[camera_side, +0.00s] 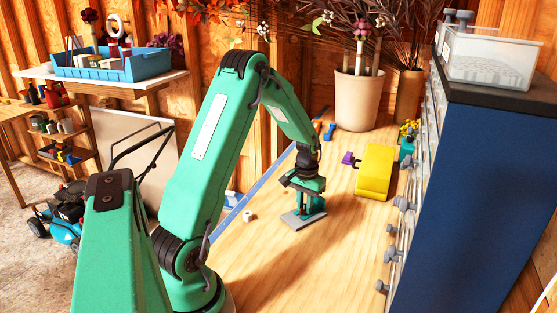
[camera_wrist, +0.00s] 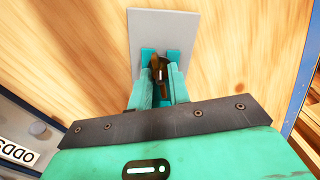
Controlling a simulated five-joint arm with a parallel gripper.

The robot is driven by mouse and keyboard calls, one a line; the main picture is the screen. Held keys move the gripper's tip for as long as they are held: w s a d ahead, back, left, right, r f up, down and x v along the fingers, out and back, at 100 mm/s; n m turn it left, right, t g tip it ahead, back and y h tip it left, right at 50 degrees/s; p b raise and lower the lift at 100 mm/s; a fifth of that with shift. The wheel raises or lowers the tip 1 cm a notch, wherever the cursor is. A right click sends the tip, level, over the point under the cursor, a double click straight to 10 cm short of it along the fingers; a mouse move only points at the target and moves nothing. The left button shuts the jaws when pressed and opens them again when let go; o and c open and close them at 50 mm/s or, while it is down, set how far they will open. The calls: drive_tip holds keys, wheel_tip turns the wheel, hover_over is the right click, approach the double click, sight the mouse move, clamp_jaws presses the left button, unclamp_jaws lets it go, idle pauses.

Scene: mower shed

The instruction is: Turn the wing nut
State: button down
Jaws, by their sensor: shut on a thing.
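A flat grey plate (camera_side: 297,219) lies on the wooden bench top, and it fills the upper middle of the wrist view (camera_wrist: 165,25). A small dark brown wing nut (camera_wrist: 161,67) shows over the plate's near part in the wrist view. My gripper (camera_side: 309,207) points down over the plate. In the wrist view its green fingers (camera_wrist: 160,76) stand on either side of the wing nut and are shut on it. In the side view the fingers hide the wing nut. The thread under it cannot be seen.
A yellow block (camera_side: 374,172) and a small purple piece (camera_side: 348,159) lie behind my gripper. A small white ring-like piece (camera_side: 249,216) lies to the left. A blue cabinet (camera_side: 470,190) with grey knobs borders the right. A flower pot (camera_side: 358,102) stands at the back.

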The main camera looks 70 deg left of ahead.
drive_tip(key=c, duration=1.3)
unclamp_jaws()
drive_tip(key=shift+r, duration=3.95)
